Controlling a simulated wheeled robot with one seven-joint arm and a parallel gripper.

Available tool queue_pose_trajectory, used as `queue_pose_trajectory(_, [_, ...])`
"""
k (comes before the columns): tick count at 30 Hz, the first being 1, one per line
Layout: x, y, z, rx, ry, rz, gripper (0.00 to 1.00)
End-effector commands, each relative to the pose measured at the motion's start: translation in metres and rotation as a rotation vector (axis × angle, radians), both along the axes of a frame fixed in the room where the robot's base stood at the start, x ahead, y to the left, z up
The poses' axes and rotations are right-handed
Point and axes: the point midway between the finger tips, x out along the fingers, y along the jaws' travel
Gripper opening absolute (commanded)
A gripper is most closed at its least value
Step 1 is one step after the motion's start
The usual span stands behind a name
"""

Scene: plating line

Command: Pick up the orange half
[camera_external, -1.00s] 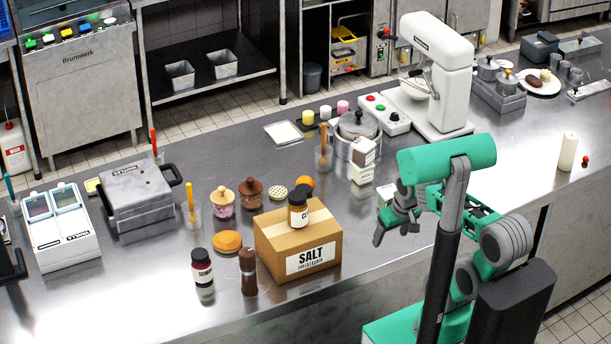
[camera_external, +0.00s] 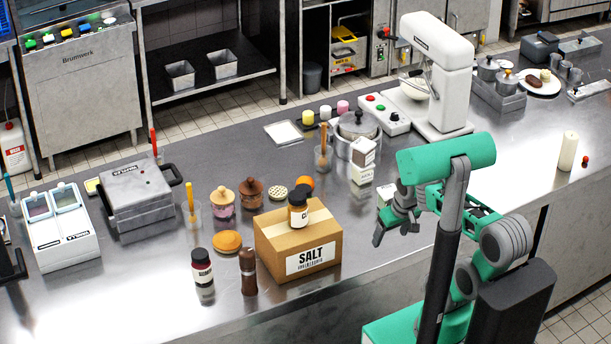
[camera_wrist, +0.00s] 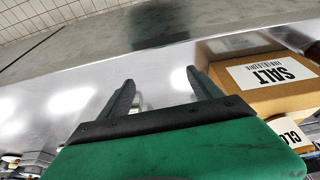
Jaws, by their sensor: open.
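A bright orange rounded piece (camera_external: 305,183), which looks like the orange half, sits on the steel counter behind the salt box. The dark-lidded jar in front partly hides it. A flat orange-tan round piece (camera_external: 227,242) lies left of the box; I cannot tell for certain what it is. My gripper (camera_external: 388,228) is open and empty above the counter's front part, to the right of the box and well apart from both pieces. In the wrist view, the two fingers of my gripper (camera_wrist: 162,90) stand apart with nothing held between them. Neither orange piece can be made out there.
The cardboard salt box (camera_external: 283,253) carries the jar (camera_external: 298,213) and stands between my gripper and the pieces. White-and-dark cartons (camera_external: 362,172) and a pot (camera_external: 357,147) stand behind my gripper. Two lidded jars, a biscuit and bottles surround the box. The counter's right front is mostly clear.

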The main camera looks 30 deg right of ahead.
Motion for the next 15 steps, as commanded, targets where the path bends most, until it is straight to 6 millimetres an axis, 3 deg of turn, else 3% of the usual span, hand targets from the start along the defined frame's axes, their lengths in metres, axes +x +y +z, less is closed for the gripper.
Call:
queue_pose_trajectory(7, [0.0, 0.0, 0.0, 0.0, -0.001, 0.001, 0.78])
queue_pose_trajectory(9, [0.011, 0.001, -0.001, 0.002, -0.017, 0.016, 0.78])
queue_pose_trajectory(11, [0.036, 0.004, -0.003, 0.004, -0.061, 0.055, 0.78])
queue_pose_trajectory(14, [0.113, 0.013, -0.012, 0.02, -0.209, 0.17, 0.78])
queue_pose_trajectory(15, [0.153, 0.017, -0.018, 0.031, -0.293, 0.221, 0.78])
